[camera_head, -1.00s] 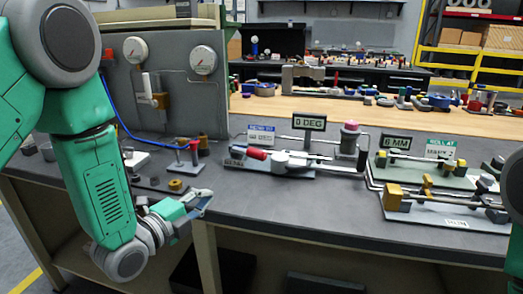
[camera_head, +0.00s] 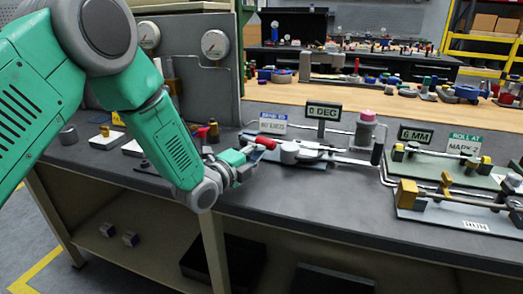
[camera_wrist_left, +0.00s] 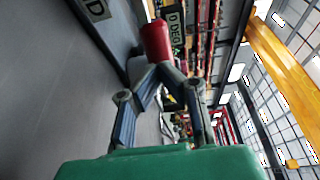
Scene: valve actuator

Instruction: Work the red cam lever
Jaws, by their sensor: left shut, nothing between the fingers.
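The red cam lever (camera_head: 266,143) has a red grip and lies nearly flat on its grey fixture (camera_head: 312,163), pointing left. A display (camera_head: 323,111) behind it reads 0 DEG. My left gripper (camera_head: 254,154) is at the lever's left end, close to the red grip. In the left wrist view the red grip (camera_wrist_left: 155,40) stands just beyond the fingertips (camera_wrist_left: 163,72). The fingers are shut with nothing between them; whether they touch the grip I cannot tell. My right gripper is not in view.
A gauge panel (camera_head: 196,80) stands behind my left arm. To the right are a fixture with a 6 MM display (camera_head: 415,135) and a fixture with brass blocks (camera_head: 462,210). The grey bench top (camera_head: 330,205) is clear in front of the lever's fixture.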

